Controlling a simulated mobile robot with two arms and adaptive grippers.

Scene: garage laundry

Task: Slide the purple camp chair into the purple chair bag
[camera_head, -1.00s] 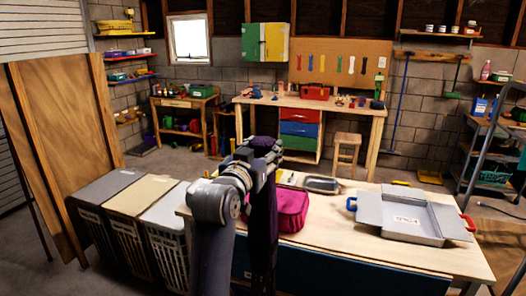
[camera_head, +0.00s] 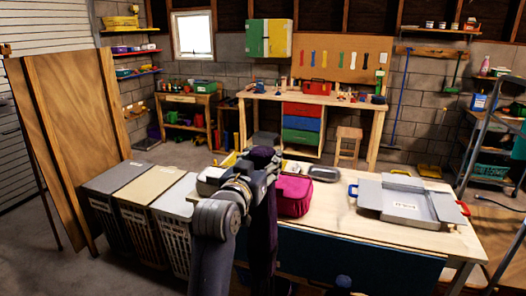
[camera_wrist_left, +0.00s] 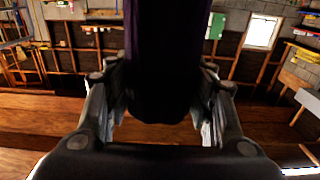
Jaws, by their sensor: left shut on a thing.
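My left gripper (camera_head: 262,168) is shut on a long, dark purple roll (camera_head: 262,225), which hangs down upright beside my forearm in the head view. In the left wrist view the roll (camera_wrist_left: 165,60) fills the space between both fingers, and its rounded end faces the palm. I cannot tell whether this roll is the folded camp chair or its bag. No second long purple piece can be made out. My right gripper is not in view.
A workbench (camera_head: 335,100) is at the back. Concrete floor is free at the far left.

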